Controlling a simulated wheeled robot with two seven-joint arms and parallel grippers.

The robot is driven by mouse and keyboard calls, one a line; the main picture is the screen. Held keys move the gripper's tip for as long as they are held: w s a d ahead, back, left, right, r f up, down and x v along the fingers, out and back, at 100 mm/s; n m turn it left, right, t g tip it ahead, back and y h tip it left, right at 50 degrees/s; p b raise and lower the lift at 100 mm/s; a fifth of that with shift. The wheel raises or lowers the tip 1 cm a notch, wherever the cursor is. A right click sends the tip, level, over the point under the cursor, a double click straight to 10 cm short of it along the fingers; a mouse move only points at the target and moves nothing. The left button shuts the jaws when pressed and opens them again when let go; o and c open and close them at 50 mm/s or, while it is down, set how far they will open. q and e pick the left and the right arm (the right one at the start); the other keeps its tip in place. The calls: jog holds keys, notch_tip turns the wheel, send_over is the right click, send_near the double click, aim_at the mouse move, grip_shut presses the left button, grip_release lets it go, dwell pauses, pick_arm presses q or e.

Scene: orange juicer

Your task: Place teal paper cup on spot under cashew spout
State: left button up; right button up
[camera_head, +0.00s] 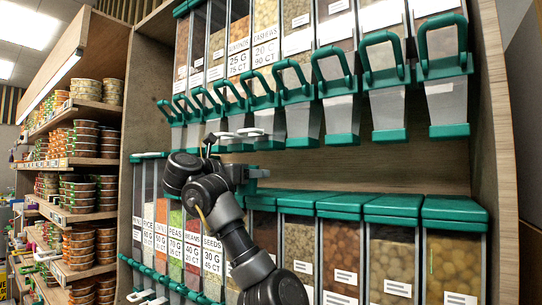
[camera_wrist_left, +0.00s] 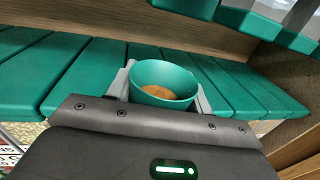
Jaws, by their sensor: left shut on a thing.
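The teal paper cup (camera_wrist_left: 163,82) is held upright between the light fingers of my left gripper (camera_wrist_left: 165,92) in the left wrist view. Its open mouth faces up, and a tan-brown area shows inside. In the head view my left gripper (camera_head: 250,173) is just above the teal lids of the lower bins, and only a small teal piece shows at its tip. The cashew bin (camera_head: 265,48) has its label in the upper row. Its spout (camera_head: 268,122) hangs above my gripper. The spot under it is not clearly visible. My right gripper is not in view.
Lower bins with teal lids (camera_head: 392,206) form a ledge below the cup. Several upper spouts (camera_head: 342,115) hang close above. A wooden side panel (camera_head: 500,120) closes the right end. Shelves of stacked tubs (camera_head: 80,190) stand at the left.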

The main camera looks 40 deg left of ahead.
pick_arm(q)
jog(key=w, duration=0.3)
jog(key=shift+w+d+f+p, duration=0.1)
jog(key=shift+w+d+p, duration=0.2)
jog(key=shift+w, duration=0.1)
jog(key=w+p, duration=0.1)
jog(key=w, duration=0.3)
jog(key=shift+d+p, duration=0.1)
jog(key=shift+p, duration=0.3)
jog(key=shift+w+p, duration=0.3)
jog(key=shift+p, duration=0.1)
jog(key=shift+d, duration=0.1)
jog(key=shift+s+a+f, duration=0.1)
jog(key=shift+s+a, duration=0.1)
jog(key=shift+s, duration=0.05)
jog(key=shift+w+d+f, duration=0.1)
jog(key=shift+f, duration=0.2)
jog(key=o, duration=1.1)
jog(key=shift+r, duration=0.1)
